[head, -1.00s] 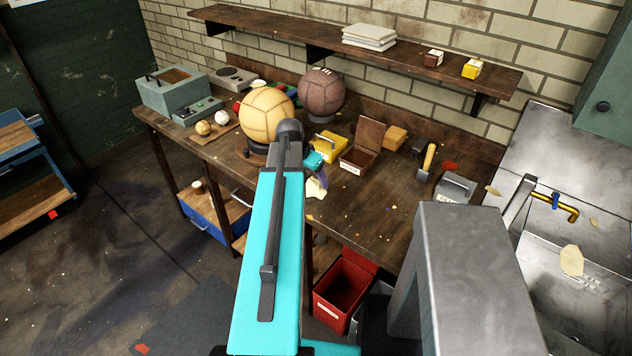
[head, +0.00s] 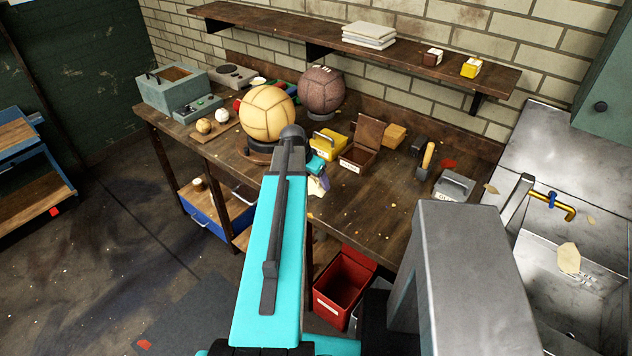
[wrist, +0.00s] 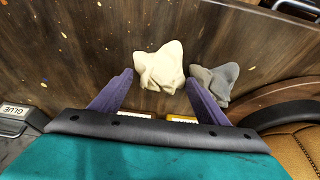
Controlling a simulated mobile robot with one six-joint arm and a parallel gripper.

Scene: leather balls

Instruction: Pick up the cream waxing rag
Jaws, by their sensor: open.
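The cream waxing rag (wrist: 160,67) is a crumpled pale cloth on the dark wooden workbench (wrist: 60,60). In the wrist view it lies just beyond and between the purple fingertips of my gripper (wrist: 159,80), which are spread apart with nothing clamped. A similar grey rag (wrist: 216,82) lies just right of it, beside and partly behind the right finger. In the head view my gripper (head: 317,170) is low over the bench's front edge. The cream rag (head: 318,187) shows just below it, partly covered.
A yellow box (head: 328,146) and an open brown box (head: 358,158) stand behind my gripper. A tan ball (head: 268,112) sits on a stand to the left. A red bin (head: 345,285) is below the bench. The bench front right of my gripper is mostly clear.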

